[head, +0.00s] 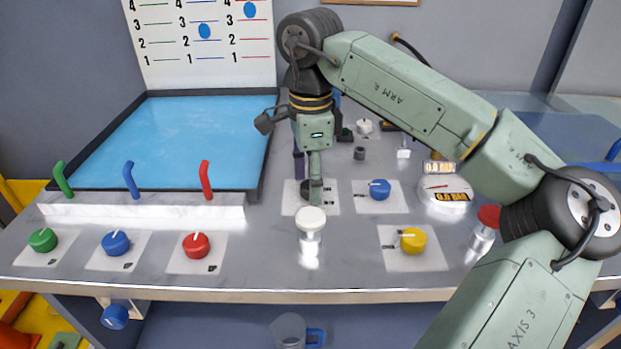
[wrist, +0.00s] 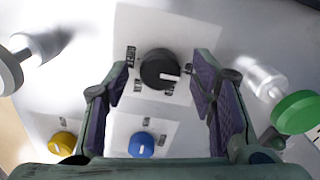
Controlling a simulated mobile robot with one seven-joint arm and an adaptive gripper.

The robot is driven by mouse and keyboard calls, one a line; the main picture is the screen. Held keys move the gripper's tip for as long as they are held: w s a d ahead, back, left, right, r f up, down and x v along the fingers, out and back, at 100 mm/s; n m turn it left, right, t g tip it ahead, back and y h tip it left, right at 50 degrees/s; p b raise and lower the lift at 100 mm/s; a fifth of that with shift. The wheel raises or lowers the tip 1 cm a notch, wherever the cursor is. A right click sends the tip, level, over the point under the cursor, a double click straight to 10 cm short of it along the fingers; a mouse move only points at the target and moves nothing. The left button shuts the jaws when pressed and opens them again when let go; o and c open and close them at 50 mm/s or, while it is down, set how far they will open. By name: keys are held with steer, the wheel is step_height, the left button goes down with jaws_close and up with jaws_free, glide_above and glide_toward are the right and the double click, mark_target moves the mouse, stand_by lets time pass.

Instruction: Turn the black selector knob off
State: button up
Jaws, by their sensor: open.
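The black selector knob (wrist: 160,68) sits on a white label plate (wrist: 155,25) in the wrist view. Its white pointer mark points to the right, and small printed labels stand around it. In the head view the black knob (head: 305,186) is partly hidden behind my gripper. My gripper (wrist: 164,76) is open, with its purple-lined fingers on either side of the knob and visible gaps to it. In the head view my gripper (head: 316,182) points down at the knob from above. I cannot tell the exact height of the fingertips over the plate.
A white-topped post (head: 310,222) stands just in front of the black knob. A blue knob (head: 380,189) and a yellow knob (head: 413,240) are to the right, with a red-topped post (head: 486,225) beyond. A blue basin (head: 180,140) lies to the left.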

step_height(320, 180, up, 12)
stand_by(0.4)
steer(key=shift+f, duration=0.15)
